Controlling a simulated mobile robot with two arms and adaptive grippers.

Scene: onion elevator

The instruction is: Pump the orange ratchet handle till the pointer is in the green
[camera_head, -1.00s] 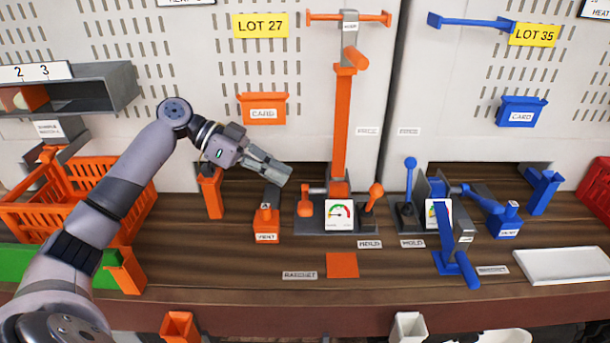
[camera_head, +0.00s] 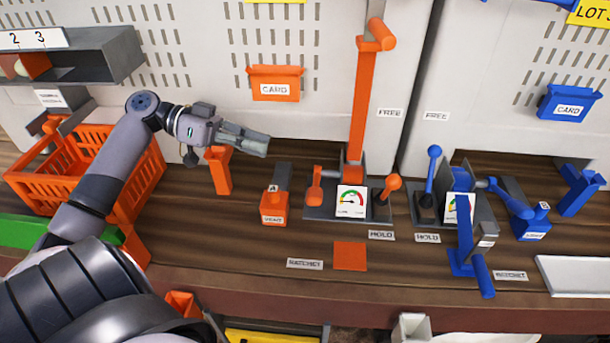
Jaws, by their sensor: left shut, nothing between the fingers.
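The orange ratchet handle appears to be the tall orange bar (camera_head: 361,105), standing upright with an orange grip (camera_head: 381,34) near its top. At its foot is a grey base with a gauge (camera_head: 351,201) that has a coloured arc; the pointer is too small to read against the green. An orange lever (camera_head: 316,185) stands left of the gauge and an orange knob lever (camera_head: 391,186) right of it. My left gripper (camera_head: 262,147) is shut and empty, left of the bar and apart from it, above and behind the orange vent block (camera_head: 274,207). My right gripper is out of view.
An orange post (camera_head: 218,170) stands just below my left gripper. An orange basket (camera_head: 140,190) is at the left. A blue set with its own gauge (camera_head: 458,207) and lowered handle (camera_head: 483,275) is at the right. An orange square (camera_head: 350,256) lies on the table's front.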

